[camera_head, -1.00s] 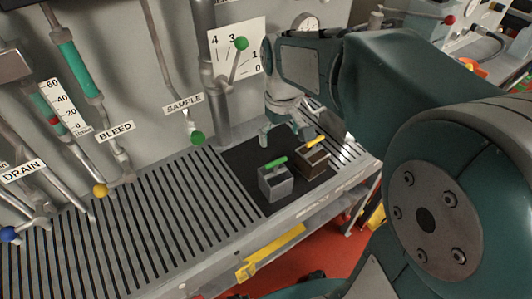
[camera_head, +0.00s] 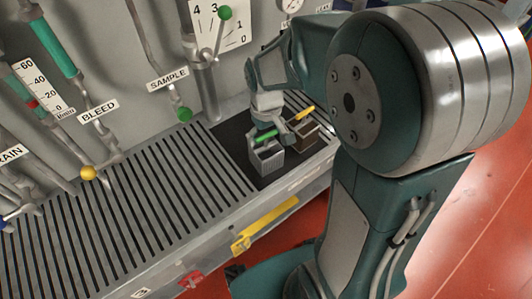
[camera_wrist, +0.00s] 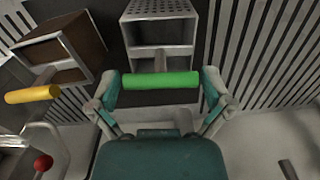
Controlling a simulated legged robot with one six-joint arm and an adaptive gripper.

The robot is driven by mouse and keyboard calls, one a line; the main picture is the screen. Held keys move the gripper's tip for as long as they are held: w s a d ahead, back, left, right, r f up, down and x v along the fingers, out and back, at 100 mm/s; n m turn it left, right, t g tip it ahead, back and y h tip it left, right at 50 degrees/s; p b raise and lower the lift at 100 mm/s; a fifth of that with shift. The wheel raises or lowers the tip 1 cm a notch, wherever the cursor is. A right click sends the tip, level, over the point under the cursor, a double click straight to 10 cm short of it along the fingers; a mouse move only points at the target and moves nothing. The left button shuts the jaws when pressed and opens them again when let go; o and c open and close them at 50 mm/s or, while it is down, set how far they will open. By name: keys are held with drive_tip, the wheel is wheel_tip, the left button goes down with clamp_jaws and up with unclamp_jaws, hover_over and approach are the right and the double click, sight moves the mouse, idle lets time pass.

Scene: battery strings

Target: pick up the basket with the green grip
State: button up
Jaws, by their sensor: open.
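The basket with the green grip (camera_head: 267,160) is a small grey metal box standing on the dark mat. Its green grip (camera_head: 264,136) is a bar above the box. In the wrist view the green grip (camera_wrist: 160,80) lies crosswise between my open fingers, one finger near each end, and the grey perforated basket (camera_wrist: 160,9) shows beyond it. My gripper (camera_wrist: 160,88) is open around the grip; whether the fingers touch it I cannot tell. In the head view my gripper (camera_head: 277,127) is just above and behind the basket, partly hidden by the grip and arm.
A brown basket (camera_head: 302,136) with a yellow grip (camera_head: 304,113) stands close on the right; in the wrist view its yellow grip (camera_wrist: 32,94) is at left. The dark mat (camera_head: 232,143) lies on the slatted bench (camera_head: 150,190). The panel with pipes stands behind.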

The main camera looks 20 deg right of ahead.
drive_tip(key=shift+a+f, duration=0.1)
drive_tip(key=shift+c, duration=0.3)
drive_tip(key=c, duration=1)
